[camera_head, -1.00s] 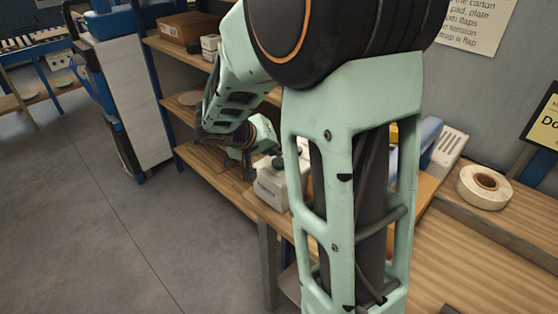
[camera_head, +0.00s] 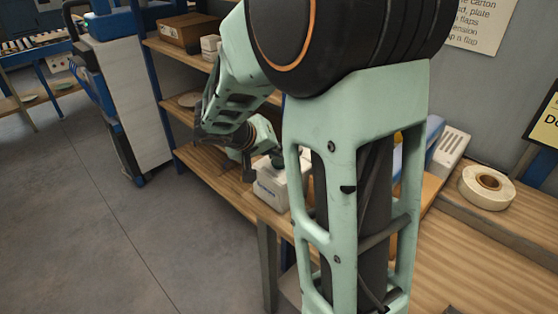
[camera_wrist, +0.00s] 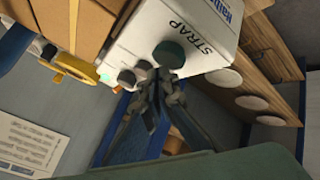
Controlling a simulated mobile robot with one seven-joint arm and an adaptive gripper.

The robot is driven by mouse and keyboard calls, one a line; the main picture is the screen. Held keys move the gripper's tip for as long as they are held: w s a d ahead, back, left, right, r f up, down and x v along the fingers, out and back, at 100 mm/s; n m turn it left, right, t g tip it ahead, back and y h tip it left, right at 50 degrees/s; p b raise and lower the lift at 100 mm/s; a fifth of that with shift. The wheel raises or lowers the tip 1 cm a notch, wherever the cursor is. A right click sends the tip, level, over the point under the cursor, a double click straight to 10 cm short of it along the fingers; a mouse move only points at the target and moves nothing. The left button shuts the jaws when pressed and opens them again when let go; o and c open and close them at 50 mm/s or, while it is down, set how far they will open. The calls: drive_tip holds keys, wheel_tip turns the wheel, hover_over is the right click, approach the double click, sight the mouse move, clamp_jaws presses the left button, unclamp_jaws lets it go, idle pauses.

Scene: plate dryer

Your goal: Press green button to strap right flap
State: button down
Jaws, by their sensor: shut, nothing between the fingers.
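A white strapping box (camera_wrist: 205,22) marked STRAP fills the upper middle of the wrist view. It also shows in the head view (camera_head: 270,190), partly hidden behind my arm. A dark green round button (camera_wrist: 168,54) stands out from its face by the lettering. Two darker, greyish knobs (camera_wrist: 143,69) sit beside it to the lower left. My gripper (camera_wrist: 164,74) is shut and empty, its fingertips right by the green button's lower edge. I cannot tell whether they touch it. In the head view my gripper (camera_head: 248,172) is small, beside the box. The flaps cannot be made out.
A cardboard carton (camera_wrist: 70,22) and a yellow wheel (camera_wrist: 75,68) are left of the box in the wrist view. Pale discs (camera_wrist: 251,102) lie along a wooden shelf at right. In the head view, a tape roll (camera_head: 487,187) sits on the bench; open floor lies left.

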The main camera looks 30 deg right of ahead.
sight(277, 161)
drive_tip(key=shift+f+b, duration=0.65)
drive_tip(key=shift+b, duration=0.25)
idle(0.6)
drive_tip(key=shift+r, duration=0.1)
drive_tip(key=shift+r+p, duration=0.4)
drive_tip(key=shift+r, duration=0.55)
drive_tip(key=shift+r+p, duration=1.25)
drive_tip(key=shift+r, duration=1.25)
